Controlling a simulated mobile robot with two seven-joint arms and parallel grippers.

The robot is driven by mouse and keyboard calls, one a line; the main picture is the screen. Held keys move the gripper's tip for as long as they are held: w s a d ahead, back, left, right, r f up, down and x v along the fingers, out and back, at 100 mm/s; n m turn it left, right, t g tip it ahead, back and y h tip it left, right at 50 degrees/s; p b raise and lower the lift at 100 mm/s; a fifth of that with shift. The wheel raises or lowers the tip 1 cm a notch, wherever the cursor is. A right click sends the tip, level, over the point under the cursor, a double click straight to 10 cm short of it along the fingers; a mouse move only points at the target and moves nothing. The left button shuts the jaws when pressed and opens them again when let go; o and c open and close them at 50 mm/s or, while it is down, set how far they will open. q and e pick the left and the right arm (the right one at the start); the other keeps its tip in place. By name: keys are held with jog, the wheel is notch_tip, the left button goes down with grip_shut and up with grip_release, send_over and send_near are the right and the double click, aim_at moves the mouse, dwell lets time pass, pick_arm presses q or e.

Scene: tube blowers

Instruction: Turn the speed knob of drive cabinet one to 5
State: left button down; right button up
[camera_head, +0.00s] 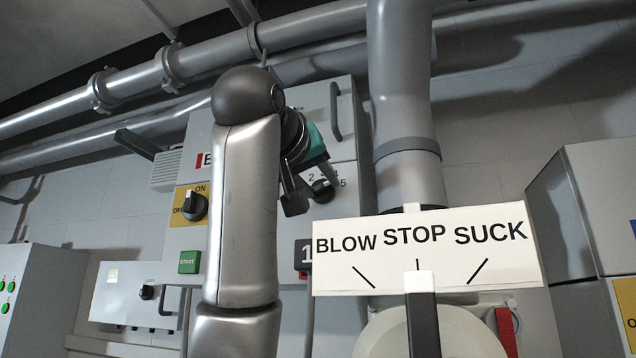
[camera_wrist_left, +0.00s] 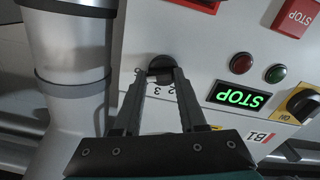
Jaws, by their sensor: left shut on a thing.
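Drive cabinet one (camera_head: 340,122) is the grey cabinet behind my left arm, with a "1" plate low on its front. Its black round speed knob (camera_head: 323,191) shows beside my left gripper (camera_head: 308,194); the digits 2 and 5 are legible near it. In the left wrist view, which is upside down, the speed knob (camera_wrist_left: 160,64) sits between the two fingertips of my left gripper (camera_wrist_left: 162,74), which is shut on it. Digits 2 and 3 show between the fingers. The knob's pointer is hidden, so its setting cannot be told. My right gripper is not in view.
A BLOW STOP SUCK sign (camera_head: 425,250) with a black lever (camera_head: 422,322) stands in the right foreground. A thick grey pipe (camera_head: 402,100) runs beside the cabinet. An ON/OFF switch (camera_head: 194,206) and green START button (camera_head: 189,262) are left of my arm.

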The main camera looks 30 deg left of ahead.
pick_arm(q)
jog(key=shift+c, duration=2.3)
grip_release()
jog(key=b+v, duration=1.1)
jog(key=v, duration=0.4)
jog(key=shift+s, duration=0.2)
